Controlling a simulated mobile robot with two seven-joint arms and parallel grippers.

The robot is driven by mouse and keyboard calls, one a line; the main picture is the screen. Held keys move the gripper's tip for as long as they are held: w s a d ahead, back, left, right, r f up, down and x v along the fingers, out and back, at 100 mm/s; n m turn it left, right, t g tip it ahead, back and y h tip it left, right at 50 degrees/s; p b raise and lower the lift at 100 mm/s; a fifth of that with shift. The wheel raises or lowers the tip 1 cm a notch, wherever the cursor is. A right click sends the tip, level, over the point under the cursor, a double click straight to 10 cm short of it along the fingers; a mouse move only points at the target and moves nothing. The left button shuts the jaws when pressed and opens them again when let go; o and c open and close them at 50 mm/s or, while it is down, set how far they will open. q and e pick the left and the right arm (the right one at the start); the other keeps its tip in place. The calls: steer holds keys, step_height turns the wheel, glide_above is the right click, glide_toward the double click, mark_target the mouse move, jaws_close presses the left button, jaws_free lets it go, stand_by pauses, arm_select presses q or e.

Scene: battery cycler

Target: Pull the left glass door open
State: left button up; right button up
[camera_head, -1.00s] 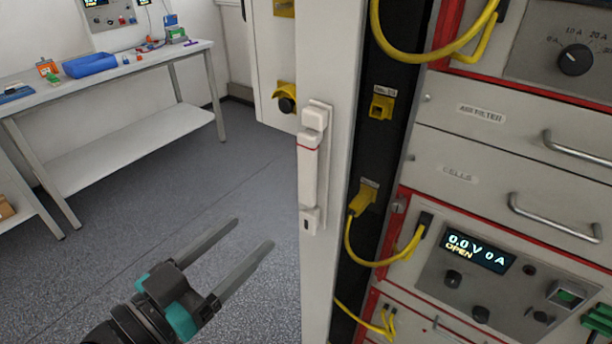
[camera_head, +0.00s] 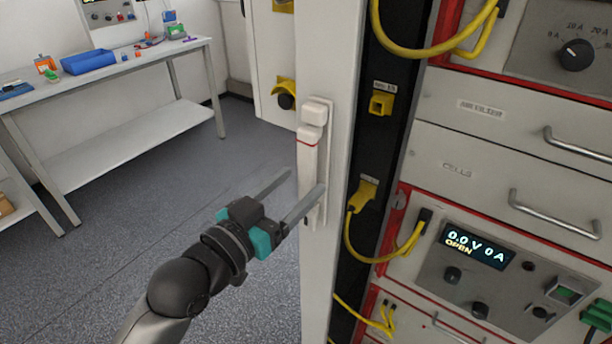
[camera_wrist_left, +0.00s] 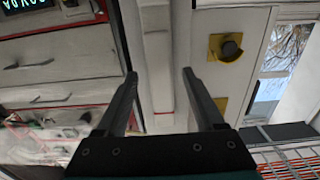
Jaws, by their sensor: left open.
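The white door frame (camera_head: 338,120) stands upright at the middle of the head view, and I cannot make out its glass. It carries a long white handle (camera_head: 310,150) with a thin red line near its upper part. The handle also shows in the left wrist view (camera_wrist_left: 158,50). My left gripper (camera_head: 305,181) is open at the lower half of the handle, its fingertips on either side of it. In the left wrist view the handle runs between the open fingers (camera_wrist_left: 158,74); contact cannot be told. My right gripper is not in view.
The rack to the right has drawers with metal pulls (camera_head: 555,215), a lit display (camera_head: 478,246) and yellow cables (camera_head: 350,240). A white bench (camera_head: 105,75) with a blue bin (camera_head: 90,60) stands at the back left. The grey floor (camera_head: 140,185) between is clear.

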mark_target(305, 179)
arm_select(q)
steer(key=shift+x, duration=1.55)
jaws_close()
